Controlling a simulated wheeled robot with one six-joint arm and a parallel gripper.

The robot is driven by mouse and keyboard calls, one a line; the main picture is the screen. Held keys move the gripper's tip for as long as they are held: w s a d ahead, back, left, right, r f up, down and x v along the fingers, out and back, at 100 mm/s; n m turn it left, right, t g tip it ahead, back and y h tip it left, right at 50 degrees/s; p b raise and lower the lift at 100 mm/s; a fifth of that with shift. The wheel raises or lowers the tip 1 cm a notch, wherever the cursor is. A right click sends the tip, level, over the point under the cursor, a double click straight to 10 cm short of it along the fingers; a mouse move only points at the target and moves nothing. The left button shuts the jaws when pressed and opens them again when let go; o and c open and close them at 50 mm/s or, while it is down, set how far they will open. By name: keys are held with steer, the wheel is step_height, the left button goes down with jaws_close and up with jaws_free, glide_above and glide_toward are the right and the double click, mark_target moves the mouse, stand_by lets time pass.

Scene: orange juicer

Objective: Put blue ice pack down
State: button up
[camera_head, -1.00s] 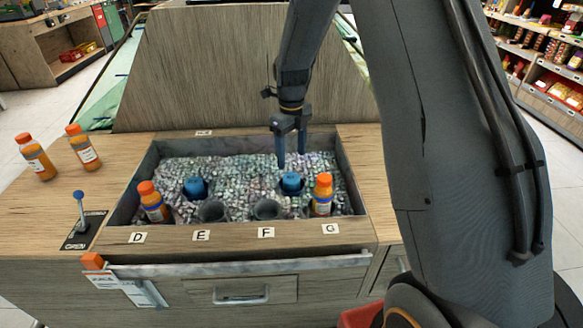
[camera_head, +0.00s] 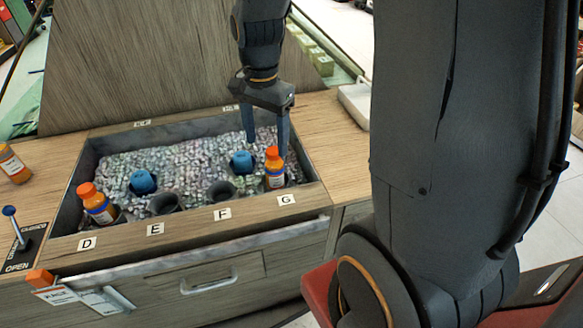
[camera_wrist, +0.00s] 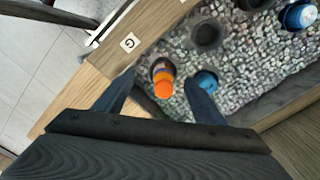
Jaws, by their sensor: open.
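Two blue ice packs sit in the ice bed in the head view, one at the left (camera_head: 143,181) and one at the right (camera_head: 242,161), behind and left of the bottle at G. The right one also shows in the wrist view (camera_wrist: 207,80), by my right finger, and the left one shows at the upper right (camera_wrist: 298,15). My gripper (camera_head: 266,147) is open, pointing down above the back right of the tray. In the wrist view the orange-capped bottle (camera_wrist: 163,86) appears between the fingers, with nothing held. I cannot tell whether the right finger touches the ice pack.
The sunken tray (camera_head: 75,205) has a raised wooden rim with labels D to G. A bottle (camera_head: 98,205) stands by D and another (camera_head: 274,168) by G. A blue-knobbed lever (camera_head: 14,222) stands at left.

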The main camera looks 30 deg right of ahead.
steer(key=s+n, duration=1.1)
steer(key=s, duration=0.1)
steer(key=shift+s+d, duration=0.15)
steer(key=shift+s, duration=0.1)
steer(key=shift+r, duration=0.15)
steer(key=a+p, duration=0.1)
steer(key=a+r+n+p, duration=0.1)
steer(key=shift+s+a+r, duration=0.1)
steer(key=shift+a+r, duration=0.1)
steer(key=shift+a, duration=0.2)
